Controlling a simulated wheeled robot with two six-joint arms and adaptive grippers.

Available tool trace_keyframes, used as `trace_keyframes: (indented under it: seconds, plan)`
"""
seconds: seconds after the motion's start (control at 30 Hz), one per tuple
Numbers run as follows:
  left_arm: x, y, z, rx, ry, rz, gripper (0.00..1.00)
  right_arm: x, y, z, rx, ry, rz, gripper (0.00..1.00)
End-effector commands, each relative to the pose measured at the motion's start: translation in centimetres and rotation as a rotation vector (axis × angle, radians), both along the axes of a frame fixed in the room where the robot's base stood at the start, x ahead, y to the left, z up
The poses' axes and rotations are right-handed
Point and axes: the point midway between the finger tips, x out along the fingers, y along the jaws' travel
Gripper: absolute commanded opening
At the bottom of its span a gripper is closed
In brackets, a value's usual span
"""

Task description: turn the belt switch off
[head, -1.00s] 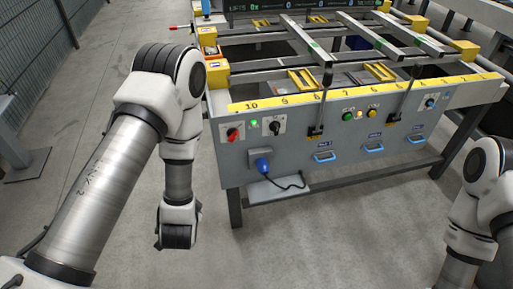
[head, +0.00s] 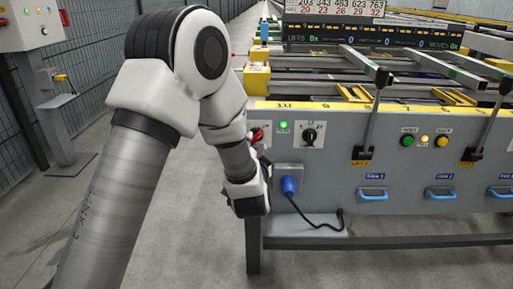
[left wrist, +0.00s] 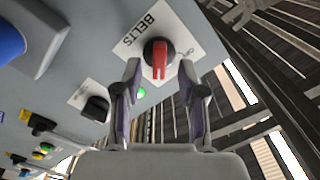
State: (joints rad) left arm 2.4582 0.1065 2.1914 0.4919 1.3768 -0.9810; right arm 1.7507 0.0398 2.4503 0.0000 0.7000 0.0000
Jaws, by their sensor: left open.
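The belt switch (left wrist: 158,56) is a red rotary knob on a white plate lettered BELTS (left wrist: 135,35), with smaller partly readable lettering beside it. It shows in the left wrist view, and partly behind my arm in the head view (head: 257,134). My left gripper (left wrist: 162,72) is open, with one finger on each side of the knob in the picture. I cannot tell whether the fingers touch it. In the head view my wrist hides most of that gripper. My right gripper is not in view.
A green lamp (head: 283,125) is lit beside a black rotary switch (head: 309,135). Below is a blue plug (head: 289,186) with a black cable. Levers (head: 371,125), push buttons and blue handles (head: 373,194) line the panel. A fenced walkway lies left.

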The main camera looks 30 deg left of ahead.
Motion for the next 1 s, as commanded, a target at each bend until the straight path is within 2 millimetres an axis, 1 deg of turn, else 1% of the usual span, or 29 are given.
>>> trace_keyframes:
  seconds: [0.03,0.1,0.17,0.4,0.43,0.47,0.5,0.53,0.57,1.0]
  plan:
    - [0.7,0.5,-0.2,-0.002,-0.004,0.002,0.41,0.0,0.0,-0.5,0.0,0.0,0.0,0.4]
    - [1.6,1.0,-0.2,-0.001,-0.002,0.001,0.41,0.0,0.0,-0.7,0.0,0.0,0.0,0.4]
    - [2.0,1.2,-0.2,-0.001,-0.001,0.0,0.41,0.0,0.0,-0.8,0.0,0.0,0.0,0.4]
    - [2.3,1.4,-0.1,0.001,0.002,-0.001,0.41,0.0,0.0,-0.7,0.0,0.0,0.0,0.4]
    - [2.3,1.4,-0.1,0.001,0.002,-0.001,0.37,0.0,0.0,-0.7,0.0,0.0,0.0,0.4]
    - [2.3,1.4,-0.1,0.001,0.002,-0.001,0.26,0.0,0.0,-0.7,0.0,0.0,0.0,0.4]
    - [2.3,1.4,-0.1,0.001,0.002,-0.001,0.12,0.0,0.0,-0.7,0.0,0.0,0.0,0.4]
    - [2.3,1.4,-0.1,0.001,0.002,-0.001,0.02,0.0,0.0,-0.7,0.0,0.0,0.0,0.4]
    - [2.3,1.4,-0.1,0.001,0.002,-0.001,0.0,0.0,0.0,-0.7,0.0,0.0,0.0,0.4]
    - [2.3,1.3,-0.1,-0.026,-0.015,-0.001,0.0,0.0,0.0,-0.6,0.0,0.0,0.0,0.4]
